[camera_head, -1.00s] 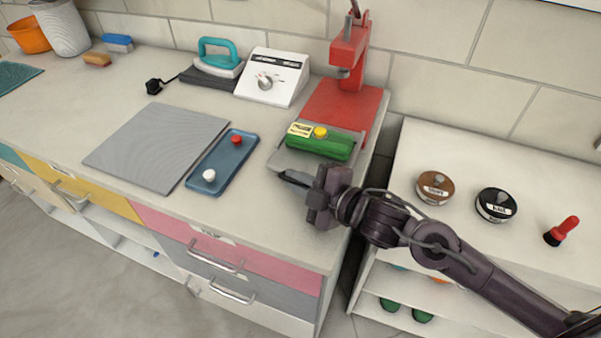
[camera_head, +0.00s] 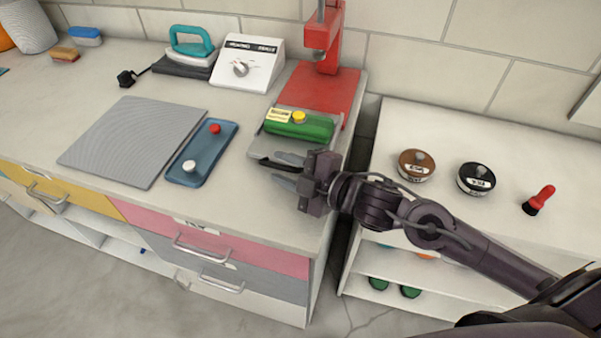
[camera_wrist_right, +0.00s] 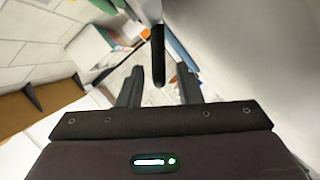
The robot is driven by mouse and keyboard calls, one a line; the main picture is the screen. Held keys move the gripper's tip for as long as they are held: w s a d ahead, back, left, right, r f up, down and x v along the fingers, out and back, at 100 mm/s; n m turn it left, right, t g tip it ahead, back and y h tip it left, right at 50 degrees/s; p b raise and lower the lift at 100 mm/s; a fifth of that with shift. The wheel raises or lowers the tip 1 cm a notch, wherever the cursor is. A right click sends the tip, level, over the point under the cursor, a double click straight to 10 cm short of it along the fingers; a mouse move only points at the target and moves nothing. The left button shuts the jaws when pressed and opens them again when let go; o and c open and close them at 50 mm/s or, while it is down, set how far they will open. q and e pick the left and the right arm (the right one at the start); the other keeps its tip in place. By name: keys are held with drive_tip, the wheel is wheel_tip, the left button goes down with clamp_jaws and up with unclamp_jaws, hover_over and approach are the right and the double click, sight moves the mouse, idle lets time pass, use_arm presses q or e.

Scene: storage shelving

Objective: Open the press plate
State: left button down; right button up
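The red press (camera_head: 318,88) stands at the right end of the counter. Its grey press plate (camera_head: 259,146) sits at the front and bears a green block (camera_head: 312,127) with a yellow knob. A black handle (camera_head: 268,163) sticks out at the plate's front; a black bar, seemingly this handle, shows in the wrist view (camera_wrist_right: 158,55). My right gripper (camera_head: 280,166) is open at the handle. In the wrist view its two fingers (camera_wrist_right: 159,84) stand apart on either side of the bar, with gaps visible. My left gripper is not in view.
A blue tray (camera_head: 181,174) with a red and a white knob and a grey ribbed mat (camera_head: 125,140) lie left of the press. A white control box (camera_head: 248,62) stands behind. Brown (camera_head: 416,166) and black (camera_head: 476,179) round tins sit on the right shelf unit.

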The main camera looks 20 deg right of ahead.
drive_tip(key=v, duration=0.4)
drive_tip(key=shift+s+d, duration=0.15)
drive_tip(key=shift+s, duration=0.1)
drive_tip(key=shift+s+d+r, duration=0.25)
drive_tip(key=shift+s+d, duration=0.1)
drive_tip(key=shift+s, duration=0.25)
drive_tip(key=shift+d, duration=0.1)
